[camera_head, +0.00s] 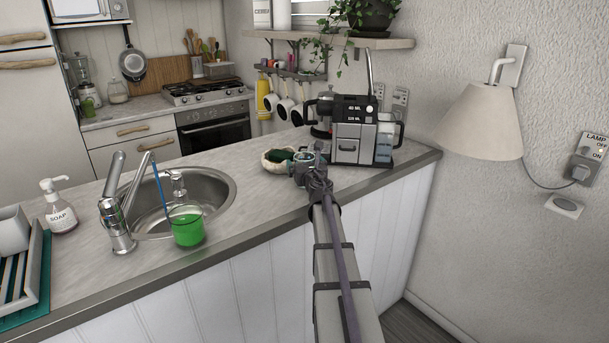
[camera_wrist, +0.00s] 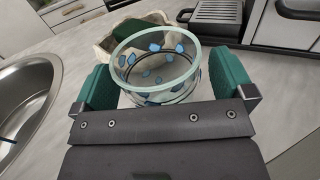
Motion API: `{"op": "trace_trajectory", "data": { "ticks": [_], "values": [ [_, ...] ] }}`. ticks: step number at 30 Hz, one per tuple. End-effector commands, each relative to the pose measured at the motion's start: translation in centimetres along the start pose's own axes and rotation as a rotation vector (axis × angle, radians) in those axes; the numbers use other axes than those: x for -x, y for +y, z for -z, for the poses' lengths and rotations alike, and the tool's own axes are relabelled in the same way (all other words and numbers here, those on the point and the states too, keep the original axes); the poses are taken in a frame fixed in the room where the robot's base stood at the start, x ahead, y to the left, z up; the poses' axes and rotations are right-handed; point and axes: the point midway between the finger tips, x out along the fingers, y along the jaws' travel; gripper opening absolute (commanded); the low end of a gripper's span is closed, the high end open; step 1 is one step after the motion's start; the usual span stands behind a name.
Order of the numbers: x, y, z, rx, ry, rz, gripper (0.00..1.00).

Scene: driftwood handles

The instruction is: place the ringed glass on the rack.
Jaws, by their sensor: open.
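My gripper (camera_head: 305,165) is low over the counter, left of the coffee machine. In the wrist view, its green fingers (camera_wrist: 165,84) are open, one on each side of a clear glass (camera_wrist: 157,72). This glass has a pale green rim, blue spots and a dark line around it; I cannot tell whether the fingers touch it. The glass is mostly hidden by my gripper in the head view. A second glass (camera_head: 187,228) with green contents and a blue straw stands beside the sink. The slatted rack (camera_head: 22,280) is at the far left of the counter.
A pale dish (camera_head: 272,163) with something green in it sits just left of my gripper. The coffee machine (camera_head: 354,135) stands close on the right. The sink (camera_head: 215,188), tap (camera_head: 117,225) and soap bottle (camera_head: 59,208) lie between my gripper and the rack.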

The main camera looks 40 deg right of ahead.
Motion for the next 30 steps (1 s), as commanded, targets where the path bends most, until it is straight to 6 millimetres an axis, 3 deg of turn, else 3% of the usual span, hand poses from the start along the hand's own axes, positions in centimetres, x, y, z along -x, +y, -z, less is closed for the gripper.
{"op": "trace_trajectory", "data": {
  "ticks": [2,8,27,30],
  "values": [
    [-0.94,0.01,0.0,0.0,0.0,-0.001,1.0],
    [-0.8,0.03,0.0,0.0,0.0,0.0,0.98],
    [-0.77,0.02,-0.01,0.0,0.0,0.0,0.36],
    [-0.77,0.02,0.0,0.0,0.0,0.0,0.36]
  ]
}}
